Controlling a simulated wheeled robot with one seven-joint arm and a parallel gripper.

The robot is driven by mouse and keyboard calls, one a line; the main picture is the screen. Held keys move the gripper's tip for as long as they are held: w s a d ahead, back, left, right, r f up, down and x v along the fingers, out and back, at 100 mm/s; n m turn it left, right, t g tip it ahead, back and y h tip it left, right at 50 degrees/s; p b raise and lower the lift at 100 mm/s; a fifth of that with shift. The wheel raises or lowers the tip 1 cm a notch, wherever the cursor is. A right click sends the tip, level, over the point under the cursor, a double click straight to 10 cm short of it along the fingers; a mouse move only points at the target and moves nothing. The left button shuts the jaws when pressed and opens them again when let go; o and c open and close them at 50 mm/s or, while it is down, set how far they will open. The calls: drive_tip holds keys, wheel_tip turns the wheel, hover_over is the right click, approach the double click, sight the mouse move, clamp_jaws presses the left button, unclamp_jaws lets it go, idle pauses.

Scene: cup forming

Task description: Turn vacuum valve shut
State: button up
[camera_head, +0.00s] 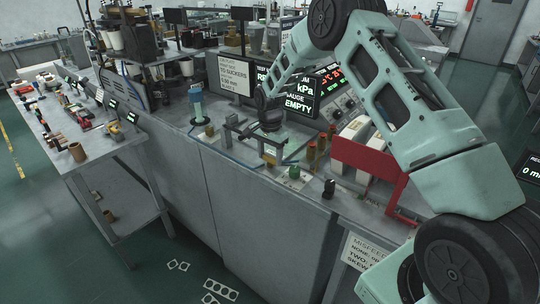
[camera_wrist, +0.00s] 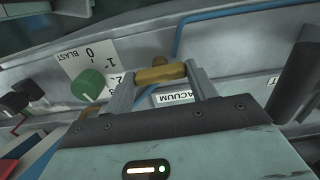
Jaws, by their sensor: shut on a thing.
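The vacuum valve's brass-yellow handle (camera_wrist: 160,73) shows in the wrist view, lying crosswise between my fingertips. My gripper (camera_wrist: 158,80) is shut on it, with a grey finger at each end of the handle. A white label (camera_wrist: 174,97) reading "VACUUM" upside down shows between the fingers, beside the valve. In the head view my gripper (camera_head: 269,150) reaches down to the bench top in front of the gauge screen (camera_head: 300,92), which reads "kPa" and "EMPTY". The handle is too small there to make out its angle. The valve's base is partly hidden by my fingers.
A green knob (camera_wrist: 88,83) with a "BLAST" dial plate (camera_wrist: 90,58) stands close left of my fingers in the wrist view. Black knobs (camera_wrist: 27,91) lie farther left, and a blue hose (camera_wrist: 220,14) runs behind. A red guard (camera_head: 365,158) stands right of the gripper.

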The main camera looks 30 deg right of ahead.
drive_tip(key=n+b, duration=0.2)
drive_tip(key=n, duration=0.2)
drive_tip(key=shift+f, duration=0.1)
drive_tip(key=n+b, duration=0.1)
drive_tip(key=n, duration=0.3)
drive_tip(key=shift+n, duration=0.4)
drive_tip(key=n+b, duration=0.1)
drive_tip(key=n, duration=0.7)
drive_tip(key=shift+n, duration=0.3)
drive_tip(key=o, duration=1)
wheel_tip(320, 180, up, 18)
drive_tip(key=b, duration=0.3)
drive_tip(key=shift+f+b, duration=0.15)
drive_tip(key=shift+b, duration=0.25)
